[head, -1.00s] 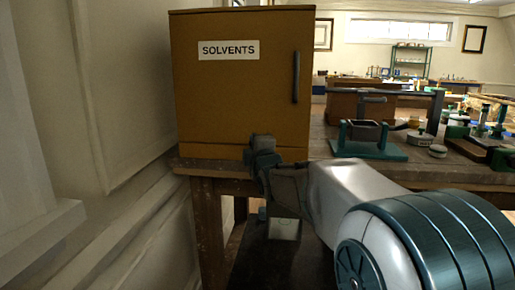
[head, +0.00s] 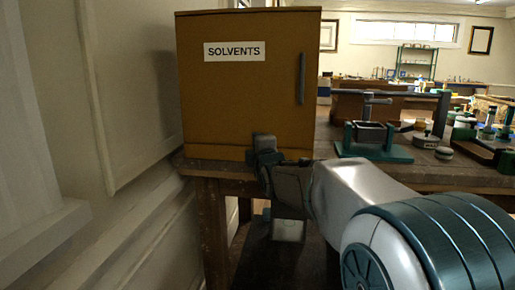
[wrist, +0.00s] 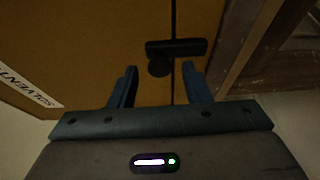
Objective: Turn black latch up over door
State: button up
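An ochre cabinet (head: 240,95) with a white SOLVENTS label (head: 235,51) and a dark vertical door handle (head: 301,78) stands on a wooden bench. In the wrist view, a black latch (wrist: 185,47) lies as a bar across the dark door seam, with a round knob at its near side. My gripper (wrist: 159,68) is open, its two blue fingers apart on either side of the knob; I cannot tell whether they touch it. In the head view my gripper (head: 264,150) is at the cabinet's lower front and hides the latch.
The bench top (head: 440,175) extends right, holding a green-based vise (head: 372,140), small round parts (head: 444,153) and other tools. A pale wall (head: 130,80) stands close on the left. The bench's front edge and leg (head: 216,235) are below the cabinet.

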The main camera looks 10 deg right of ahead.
jog(key=s+d+p, duration=0.1)
jog(key=s, duration=1.2)
jog(key=shift+s, duration=0.4)
jog(key=shift+r, duration=0.1)
jog(key=s+d+r+m+g+p, duration=0.1)
jog(key=s+m+g+p, duration=0.6)
jog(key=s+m+p, duration=0.2)
jog(key=s+d+r+m+g+h+p, duration=0.1)
jog(key=s+d+r+m+g+p, duration=0.1)
jog(key=s+m+g+p, duration=0.6)
jog(key=shift+s+m+h+p, duration=0.3)
jog(key=shift+s+m+p, duration=0.8)
jog(key=shift+s+p, duration=2.75)
jog(key=shift+w+p, duration=0.9)
jog(key=shift+w, duration=0.05)
